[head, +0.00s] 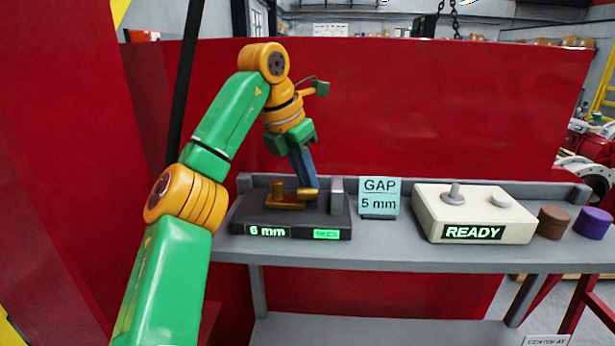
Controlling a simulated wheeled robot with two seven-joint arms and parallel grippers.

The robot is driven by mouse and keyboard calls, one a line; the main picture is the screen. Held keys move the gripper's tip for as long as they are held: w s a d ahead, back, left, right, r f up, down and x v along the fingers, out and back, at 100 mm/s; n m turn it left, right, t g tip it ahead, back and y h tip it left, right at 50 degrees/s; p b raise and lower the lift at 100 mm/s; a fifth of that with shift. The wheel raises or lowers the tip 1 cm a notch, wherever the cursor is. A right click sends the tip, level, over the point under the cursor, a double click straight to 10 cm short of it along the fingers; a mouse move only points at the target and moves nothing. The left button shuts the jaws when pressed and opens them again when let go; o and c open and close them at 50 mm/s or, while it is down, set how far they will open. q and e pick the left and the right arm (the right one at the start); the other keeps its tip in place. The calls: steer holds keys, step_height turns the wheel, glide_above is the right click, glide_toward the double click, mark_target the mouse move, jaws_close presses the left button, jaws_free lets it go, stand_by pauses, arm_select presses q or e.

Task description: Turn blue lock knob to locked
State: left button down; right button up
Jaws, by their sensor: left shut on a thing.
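My left gripper (308,187) reaches down from above onto the dark gap fixture (338,222) on the bench. Its slim bluish fingers are closed at the brass-coloured slide (288,205), near its right end. The blue lock knob does not stand out from the fingers; what they grip there is mostly hidden. A short brass post rises from the slide's left part, and a grey block (337,190) stands right of the fingers. The fixture's left display reads 6 mm; the small green label beside it is too blurred to read. My right gripper is not in view.
A light blue card (379,192) reading GAP 5 mm stands right of the fixture. Further right are a cream box (478,213) showing READY, a brown cylinder (552,222) and a purple cylinder (594,222). The grey bench (400,252) has a raised back edge before a red wall.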

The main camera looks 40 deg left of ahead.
arm_select(q)
steer(key=shift+a+m+h, duration=0.2)
steer(key=shift+m+h, duration=0.5)
steer(key=shift+m, duration=1.2)
steer(key=c, duration=1.2)
jaws_free()
steer(key=shift+c, duration=0.2)
steer(key=shift+o, duration=0.5)
steer(key=shift+w, duration=0.2)
steer(key=shift+s, duration=0.1)
